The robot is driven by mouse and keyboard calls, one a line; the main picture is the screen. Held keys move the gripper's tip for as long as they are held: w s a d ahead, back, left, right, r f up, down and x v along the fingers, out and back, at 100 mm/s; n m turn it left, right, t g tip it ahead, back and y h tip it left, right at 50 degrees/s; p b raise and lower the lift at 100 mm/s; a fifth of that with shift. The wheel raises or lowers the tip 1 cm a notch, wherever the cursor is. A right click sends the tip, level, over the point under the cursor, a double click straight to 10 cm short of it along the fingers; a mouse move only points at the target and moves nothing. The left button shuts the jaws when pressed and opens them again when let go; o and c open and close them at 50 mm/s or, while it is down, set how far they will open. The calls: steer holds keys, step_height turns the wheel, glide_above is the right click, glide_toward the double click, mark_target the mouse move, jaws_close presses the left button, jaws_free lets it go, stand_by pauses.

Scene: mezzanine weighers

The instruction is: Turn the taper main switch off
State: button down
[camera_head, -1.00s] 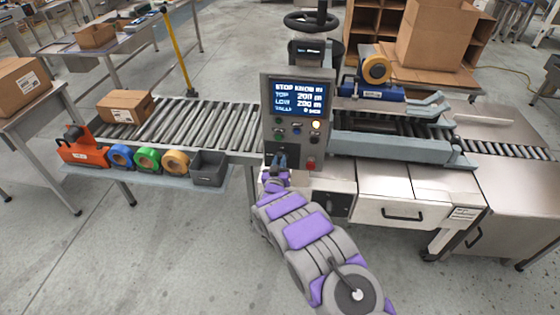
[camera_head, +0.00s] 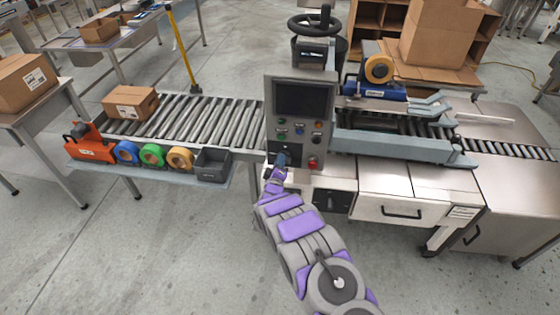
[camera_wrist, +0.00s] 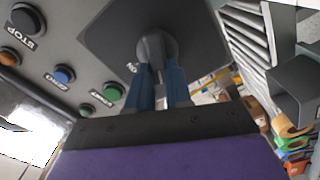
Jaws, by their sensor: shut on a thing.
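The taper's control panel (camera_head: 271,118) stands in the middle of the head view, and its screen (camera_head: 304,98) is dark. The main switch is a dark rotary knob (camera_wrist: 155,40) on a dark square plate (camera_wrist: 110,32) at the panel's lower left. My gripper (camera_head: 281,159) is at that corner of the panel. In the wrist view its blue fingers (camera_wrist: 160,82) are shut on the knob from both sides. Part of an "ON" label shows beside the knob. The fingers hide part of the switch.
A red button (camera_head: 313,164) sits just right of the switch. A green button (camera_wrist: 113,91), a blue button (camera_wrist: 64,74) and a black STOP button (camera_wrist: 27,19) are on the panel. A roller conveyor (camera_head: 215,122) with a carton (camera_head: 130,101) lies to the left.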

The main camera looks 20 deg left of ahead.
steer(key=n, duration=0.4)
steer(key=shift+f+n+p, duration=0.35)
steer(key=shift+f+n, duration=0.05)
steer(key=shift+a+n, duration=0.1)
steer(key=shift+n, duration=0.2)
steer(key=c, duration=1)
jaws_free()
steer(key=shift+a+f, duration=0.15)
steer(key=shift+c, duration=0.2)
steer(key=shift+d, duration=0.2)
steer(key=p+v, duration=0.2)
steer(key=v, duration=1.5)
steer(key=shift+s+a, duration=0.2)
steer(key=shift+a, duration=0.05)
steer(key=shift+w, duration=0.1)
